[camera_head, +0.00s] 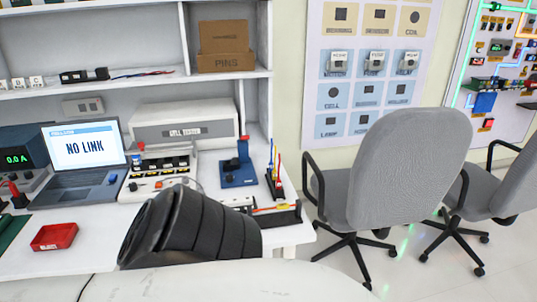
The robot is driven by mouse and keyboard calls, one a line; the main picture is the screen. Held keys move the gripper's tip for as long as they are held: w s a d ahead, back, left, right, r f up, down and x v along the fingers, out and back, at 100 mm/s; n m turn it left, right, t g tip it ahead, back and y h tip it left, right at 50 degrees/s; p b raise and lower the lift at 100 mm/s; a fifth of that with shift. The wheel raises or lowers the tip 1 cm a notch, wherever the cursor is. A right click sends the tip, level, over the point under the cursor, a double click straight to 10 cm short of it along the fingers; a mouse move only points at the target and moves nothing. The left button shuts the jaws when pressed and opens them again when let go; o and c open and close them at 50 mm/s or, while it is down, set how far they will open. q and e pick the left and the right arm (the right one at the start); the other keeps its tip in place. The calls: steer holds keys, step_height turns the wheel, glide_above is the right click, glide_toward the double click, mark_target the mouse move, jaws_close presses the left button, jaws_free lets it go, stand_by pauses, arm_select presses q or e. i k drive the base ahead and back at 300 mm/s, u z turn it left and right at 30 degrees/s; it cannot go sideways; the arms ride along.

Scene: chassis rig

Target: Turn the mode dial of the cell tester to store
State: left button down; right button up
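The cell tester (187,115) is a wide pale box with a label on its front. It stands at the back of the white desk, under the shelf. I cannot make out a mode dial on it, nor any mode marking. A pale unit (158,174) with a dark strip and small coloured parts stands in front of it and covers its lower left. A dark, ribbed arm part of mine rises at the bottom centre and hides some of the desk's front. Neither of my grippers shows.
A laptop (83,149) reading "NO LINK" stands left of the tester. A red tray (54,237) lies at the desk's front left. A blue fixture (238,168) and a tool holder (275,183) stand to the right. A grey chair (403,170) stands beyond the desk's right end.

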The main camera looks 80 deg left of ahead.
mark_target(133, 186)
steer(key=z, duration=0.05)
steer(key=i, duration=0.15)
steer(key=u, duration=3.7)
